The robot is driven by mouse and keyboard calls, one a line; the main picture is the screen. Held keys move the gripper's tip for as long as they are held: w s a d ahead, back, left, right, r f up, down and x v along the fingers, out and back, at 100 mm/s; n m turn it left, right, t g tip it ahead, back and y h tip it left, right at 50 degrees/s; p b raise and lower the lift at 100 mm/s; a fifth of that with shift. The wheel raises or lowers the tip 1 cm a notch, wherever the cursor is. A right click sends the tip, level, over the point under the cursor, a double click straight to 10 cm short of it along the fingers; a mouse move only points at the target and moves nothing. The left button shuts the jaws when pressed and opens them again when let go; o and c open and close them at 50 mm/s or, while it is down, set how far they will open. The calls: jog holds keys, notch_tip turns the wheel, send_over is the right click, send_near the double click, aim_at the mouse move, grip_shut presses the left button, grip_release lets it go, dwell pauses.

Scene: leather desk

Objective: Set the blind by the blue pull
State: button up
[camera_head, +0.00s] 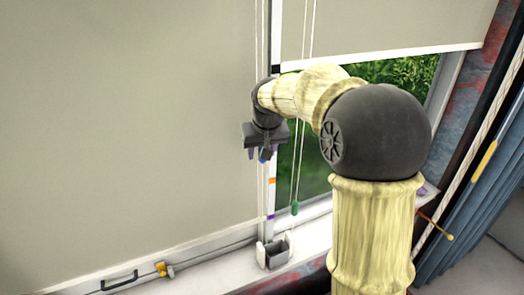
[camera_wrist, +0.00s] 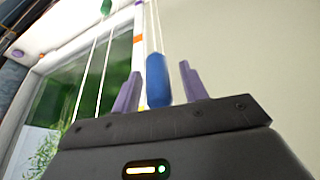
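The blue pull (camera_wrist: 157,80) hangs on a pair of white cords. In the wrist view it is between the two purple fingers of my gripper (camera_wrist: 158,90), with a gap on each side; whether it is fully between them in depth is unclear. My gripper (camera_head: 264,152) is open, in front of the post between the windows in the head view, where it largely hides the blue pull. The large left blind (camera_head: 130,110) covers its window down to near the sill. The right blind (camera_head: 390,25) is partly raised, with its bottom edge high above the sill.
A green pull (camera_head: 295,207) hangs on the right cords; it also shows in the wrist view (camera_wrist: 106,7). The white post bears orange (camera_head: 271,181) and purple marks. A grey holder (camera_head: 276,251) stands on the sill below. A black handle (camera_head: 119,281) is at lower left.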

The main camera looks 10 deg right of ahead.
dwell(0.3)
jog(key=b+v, duration=0.4)
jog(key=v, duration=1.3)
jog(key=shift+r, duration=0.25)
jog(key=s+f+g+b, duration=0.1)
jog(key=s+f+b, duration=0.2)
jog(key=f, duration=0.9)
jog(key=s+d+f+b, duration=0.1)
jog(key=s+f+b, duration=0.2)
jog(key=f, duration=0.9)
jog(key=s+f+g+b, duration=0.1)
jog(key=s+f+b, duration=0.2)
jog(key=f, duration=0.9)
jog(key=s+d+f+b, duration=0.1)
jog(key=s+f+b, duration=0.1)
jog(key=s+f, duration=0.6)
jog(key=shift+f, duration=0.6)
